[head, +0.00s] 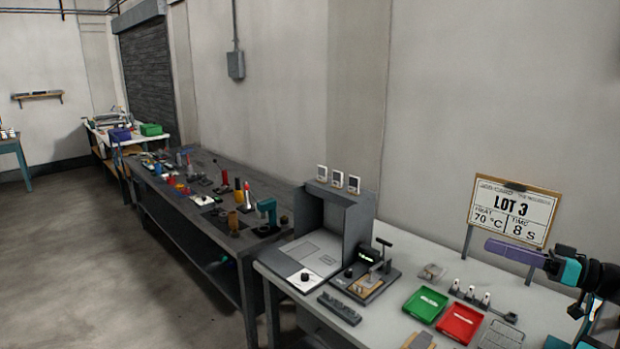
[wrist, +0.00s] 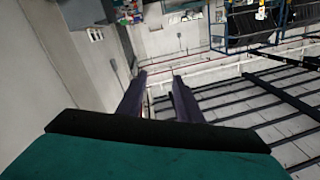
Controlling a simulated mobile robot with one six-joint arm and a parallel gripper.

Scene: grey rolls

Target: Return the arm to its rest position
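My gripper (head: 492,246) shows at the right of the head view, its purple fingers pointing left, raised above the grey-white table and in front of the lower part of the LOT 3 sign (head: 512,208). Whether it touches the sign cannot be told. My black and teal arm runs off the right edge, so most of it is hidden. In the wrist view my gripper (wrist: 160,77) has its two purple fingers apart, with nothing between them. Behind them are a pale wall and dark parallel bars, far off.
On the table (head: 400,262) stand a grey box-like booth (head: 357,232), a small lever press (head: 366,282), a green tray (head: 409,306) and a red tray (head: 443,325). A dark bench (head: 245,255) with many tools is further left. Open floor (head: 70,250) lies at left.

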